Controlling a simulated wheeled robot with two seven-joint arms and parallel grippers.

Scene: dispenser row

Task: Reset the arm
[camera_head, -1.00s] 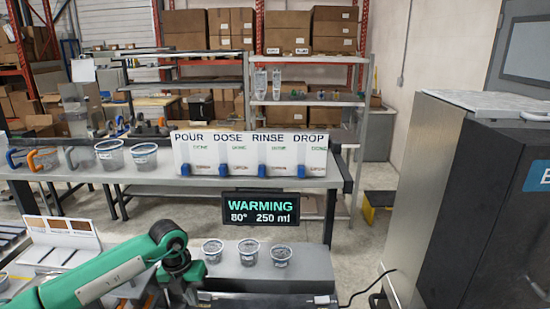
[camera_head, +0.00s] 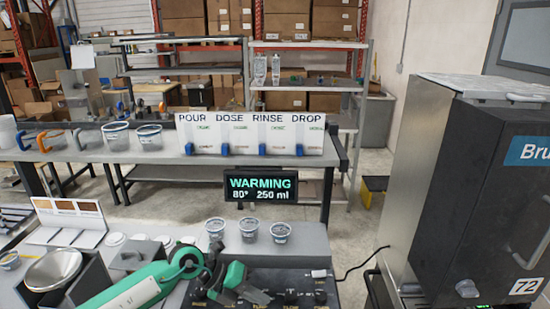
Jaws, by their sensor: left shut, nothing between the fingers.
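My left arm, green and black, comes in from the lower left, and its gripper (camera_head: 233,284) is low in the middle of the view, over the dark panel with knobs (camera_head: 290,286). The gripper is shut and holds nothing; its fingertips are hard to make out. It is in front of three clear cups (camera_head: 249,230) standing in a row on a grey surface, and apart from them. My right gripper is not in view.
A dispenser row (camera_head: 252,134) labelled POUR, DOSE, RINSE, DROP stands on the far bench, with cups and handled mugs (camera_head: 52,140) left of it. A screen (camera_head: 260,188) reads WARMING, 80°, 250 ml. A metal bowl (camera_head: 52,270) is lower left. A dark machine (camera_head: 490,190) blocks the right.

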